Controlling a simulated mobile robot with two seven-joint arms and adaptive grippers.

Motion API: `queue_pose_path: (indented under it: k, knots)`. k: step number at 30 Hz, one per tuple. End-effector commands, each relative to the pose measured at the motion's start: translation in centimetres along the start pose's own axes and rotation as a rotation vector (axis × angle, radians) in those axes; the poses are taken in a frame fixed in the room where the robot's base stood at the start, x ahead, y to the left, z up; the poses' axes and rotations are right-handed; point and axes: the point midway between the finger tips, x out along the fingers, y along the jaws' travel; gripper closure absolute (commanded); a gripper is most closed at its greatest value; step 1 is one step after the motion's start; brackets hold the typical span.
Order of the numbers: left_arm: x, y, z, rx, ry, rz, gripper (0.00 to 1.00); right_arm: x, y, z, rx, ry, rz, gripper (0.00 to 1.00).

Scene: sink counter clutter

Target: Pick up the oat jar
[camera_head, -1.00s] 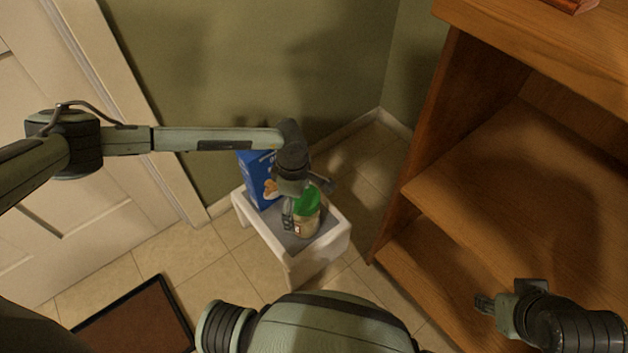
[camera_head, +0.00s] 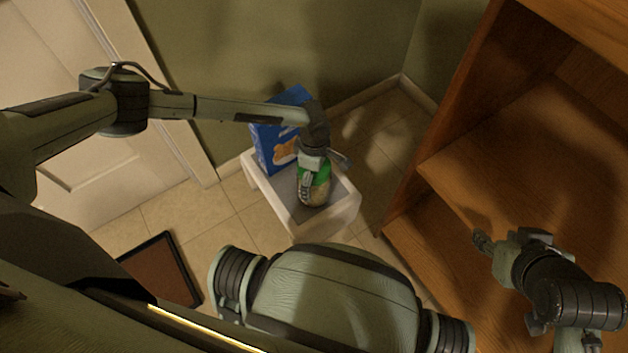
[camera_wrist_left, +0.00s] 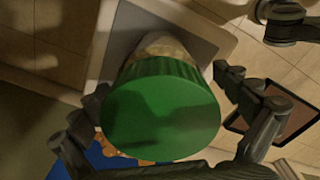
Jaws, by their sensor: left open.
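The oat jar (camera_head: 313,194) has a green lid and a pale body, and it stands on a small white stool (camera_head: 334,217) with a grey top. In the left wrist view the green lid (camera_wrist_left: 160,108) fills the middle and hides most of the jar's body. My left gripper (camera_head: 322,179) is over the jar. Its open fingers lie on either side of the lid in the wrist view, and I cannot tell whether they touch it. My right gripper (camera_head: 482,243) is at the lower right, in front of the wooden shelf, away from the jar; its finger gap is not clear.
A blue box (camera_head: 275,143) stands on the stool right behind the jar, close to my left wrist. A wooden shelf unit (camera_head: 470,165) rises at the right. A green wall is behind. A brown framed mat (camera_head: 162,272) lies on the tiled floor at left.

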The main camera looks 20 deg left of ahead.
Motion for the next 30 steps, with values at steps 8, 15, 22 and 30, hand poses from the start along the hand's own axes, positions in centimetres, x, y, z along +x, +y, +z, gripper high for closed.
queue_pose_path:
  k: [8,15,22,30]
  knots:
    - [0.04,-0.01,-0.01,0.0,0.0,0.0,0.09,-0.01,-0.03,-0.07,0.0,0.003,-0.001,0.6]
    - [0.02,-0.01,-0.01,0.0,0.0,0.0,0.39,0.0,-0.02,-0.04,0.0,0.001,0.0,0.6]
    - [0.02,-0.01,-0.02,0.0,0.0,0.0,0.67,0.01,0.0,-0.01,0.0,0.001,0.0,0.6]
    - [-0.08,0.09,0.02,0.0,-0.001,0.002,0.74,0.0,0.02,-0.01,0.0,0.0,0.0,0.6]
